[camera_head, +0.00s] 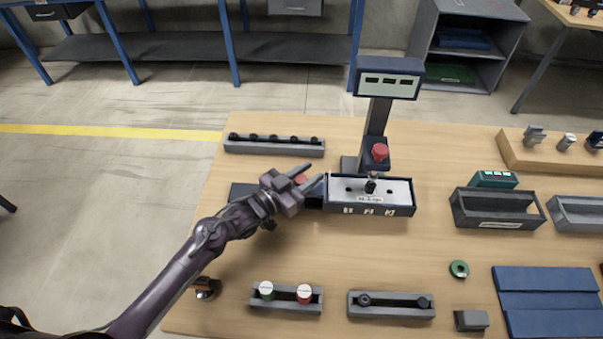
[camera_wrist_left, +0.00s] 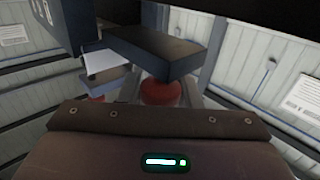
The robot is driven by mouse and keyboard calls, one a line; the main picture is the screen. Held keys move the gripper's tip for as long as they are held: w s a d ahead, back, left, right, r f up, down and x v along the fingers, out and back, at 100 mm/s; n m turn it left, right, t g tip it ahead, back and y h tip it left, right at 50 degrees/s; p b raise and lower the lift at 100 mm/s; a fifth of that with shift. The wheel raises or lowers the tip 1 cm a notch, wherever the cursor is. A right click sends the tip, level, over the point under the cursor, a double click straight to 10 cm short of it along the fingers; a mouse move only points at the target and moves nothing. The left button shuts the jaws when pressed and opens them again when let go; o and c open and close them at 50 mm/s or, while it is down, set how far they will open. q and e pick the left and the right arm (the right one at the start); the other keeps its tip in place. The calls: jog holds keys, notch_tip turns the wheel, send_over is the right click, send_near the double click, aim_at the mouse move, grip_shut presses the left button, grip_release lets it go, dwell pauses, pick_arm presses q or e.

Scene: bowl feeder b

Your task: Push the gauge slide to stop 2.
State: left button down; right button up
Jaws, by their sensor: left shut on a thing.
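The gauge is a long dark blue base with a white-topped box (camera_head: 397,192) at its right part. The white top carries a small black knob (camera_head: 371,184) and a label, with marks along the front face. The base also shows to the left (camera_head: 240,190), partly behind my arm. My left gripper (camera_head: 310,180) is at the left end of the white top. Its fingers are around a red knob (camera_head: 301,179), mostly hidden. The wrist view shows a red round part (camera_wrist_left: 160,92) beneath a dark block; I cannot tell which part it is. My right gripper is not in view.
A post with a display (camera_head: 390,86) and a red button (camera_head: 380,152) stands behind the gauge. A rack of dark pegs (camera_head: 275,146) lies behind left. Trays (camera_head: 285,299) (camera_head: 391,305) lie in front, and an open bin (camera_head: 498,210) stands right. The wood between is clear.

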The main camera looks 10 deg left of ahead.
pick_arm(q)
jog(key=c, duration=1.1)
grip_release()
jog(key=shift+a, duration=0.1)
jog(key=shift+o, duration=0.2)
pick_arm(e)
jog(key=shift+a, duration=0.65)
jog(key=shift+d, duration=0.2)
